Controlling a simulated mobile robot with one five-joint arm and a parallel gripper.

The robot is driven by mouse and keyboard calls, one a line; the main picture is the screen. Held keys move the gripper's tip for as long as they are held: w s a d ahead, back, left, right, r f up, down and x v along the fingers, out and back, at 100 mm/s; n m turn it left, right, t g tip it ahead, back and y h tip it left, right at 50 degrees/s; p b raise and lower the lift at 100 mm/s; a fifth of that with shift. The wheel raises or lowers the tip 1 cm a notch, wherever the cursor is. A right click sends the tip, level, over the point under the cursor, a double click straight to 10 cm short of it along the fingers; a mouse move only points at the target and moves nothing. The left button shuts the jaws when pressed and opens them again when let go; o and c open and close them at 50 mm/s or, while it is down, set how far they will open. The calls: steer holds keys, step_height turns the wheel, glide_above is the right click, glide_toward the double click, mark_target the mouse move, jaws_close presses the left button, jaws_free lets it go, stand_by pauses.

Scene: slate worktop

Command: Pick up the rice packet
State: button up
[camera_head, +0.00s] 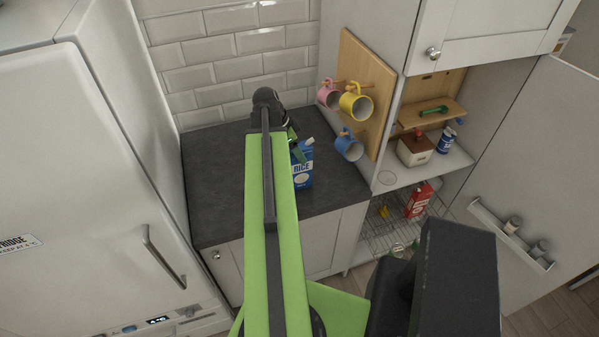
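The rice packet (304,174) is a blue box with a white "RICE" label, standing upright on the slate worktop (222,178). My green arm reaches over the worktop and covers the packet's left side. My gripper (298,148) is at the top left of the packet, with a green part in front of its upper edge. The fingertips are mostly hidden behind the arm and too small to tell whether they touch the packet.
A fridge (75,190) stands left of the worktop. Pink (326,97), yellow (358,106) and blue (349,148) mugs hang on a wooden board (377,80) to the right. An open cupboard beyond holds a red carton (419,199). The worktop's left part is clear.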

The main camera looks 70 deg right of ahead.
mark_target(300, 165)
steer(key=b+x, duration=0.4)
steer(key=x, duration=0.1)
steer(key=shift+s+a+r, duration=0.1)
steer(key=shift+s+a, duration=0.05)
steer(key=shift+s, duration=0.05)
jaws_close()
